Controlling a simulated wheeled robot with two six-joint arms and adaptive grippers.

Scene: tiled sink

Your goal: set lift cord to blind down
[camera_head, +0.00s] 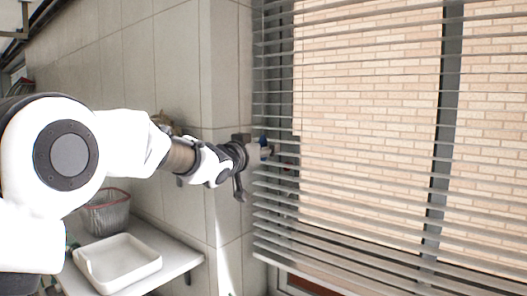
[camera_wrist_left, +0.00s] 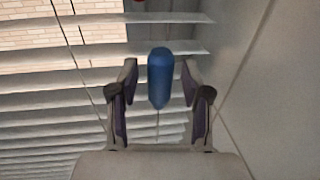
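The window blind (camera_head: 370,150) hangs with its slats spread over the window, and bricks show between them. The lift cord's blue handle (camera_wrist_left: 160,78) hangs upright near the blind's edge in the left wrist view. A small part of the blue handle (camera_head: 263,142) shows at my gripper in the head view. My left gripper (camera_wrist_left: 160,82) is open, with one finger on each side of the handle and a visible gap to both. It also shows in the head view (camera_head: 258,152), close to the blind's left edge. My right gripper is not in view.
A tiled wall (camera_head: 226,70) stands directly left of the blind, close to my left gripper. Below my arm, a shelf (camera_head: 185,257) holds a white tray (camera_head: 118,262) and a wire basket (camera_head: 106,212). A small red thing (camera_wrist_left: 140,1) is cut off at the wrist view's top.

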